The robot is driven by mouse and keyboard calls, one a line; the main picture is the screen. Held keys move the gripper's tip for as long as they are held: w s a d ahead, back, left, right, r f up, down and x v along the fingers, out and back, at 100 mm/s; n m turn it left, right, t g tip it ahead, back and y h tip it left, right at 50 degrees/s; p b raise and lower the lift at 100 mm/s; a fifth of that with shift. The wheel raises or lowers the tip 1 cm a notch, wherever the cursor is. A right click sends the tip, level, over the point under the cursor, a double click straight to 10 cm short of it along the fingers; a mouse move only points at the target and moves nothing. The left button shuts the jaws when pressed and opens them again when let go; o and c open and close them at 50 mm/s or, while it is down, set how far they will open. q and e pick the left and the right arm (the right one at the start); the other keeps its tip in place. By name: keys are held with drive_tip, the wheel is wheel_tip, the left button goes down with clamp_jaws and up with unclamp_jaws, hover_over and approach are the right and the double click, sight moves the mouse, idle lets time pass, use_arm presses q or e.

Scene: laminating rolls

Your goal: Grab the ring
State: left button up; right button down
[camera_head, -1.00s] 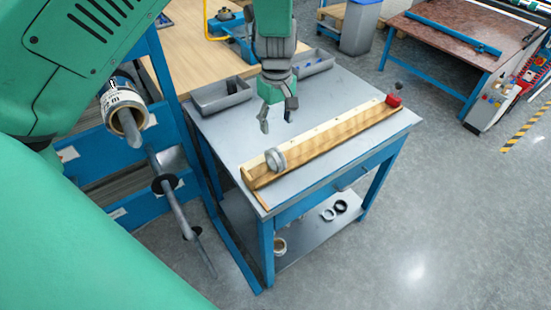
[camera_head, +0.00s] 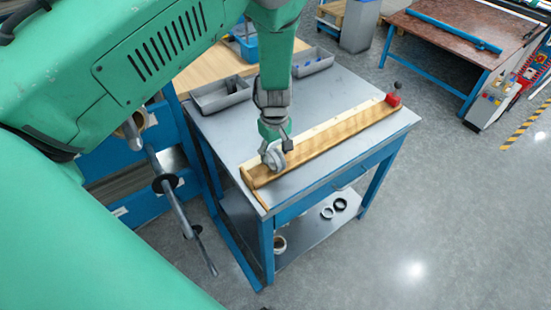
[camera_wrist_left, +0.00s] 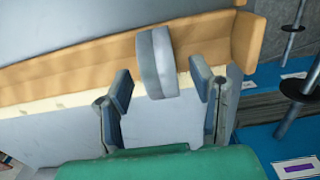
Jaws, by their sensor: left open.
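The grey ring (camera_head: 274,159) stands on edge on the wooden board (camera_head: 325,142), near the board's near left end. In the left wrist view the ring (camera_wrist_left: 156,62) shows edge-on, as a light and dark grey band against the wood. My left gripper (camera_head: 276,146) is right at the ring in the head view. In the wrist view its two fingers (camera_wrist_left: 162,90) are apart, one on each side of the ring, with a gap on both sides. The gripper is open and holds nothing. My right gripper is not in view.
The board lies on a grey-topped blue table (camera_head: 222,128). Grey bins (camera_head: 220,95) stand at the table's back edge. A blue rack with rods (camera_head: 172,200) stands at left. Black rings (camera_head: 334,208) lie on the lower shelf.

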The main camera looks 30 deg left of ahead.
use_arm(q)
clamp_jaws()
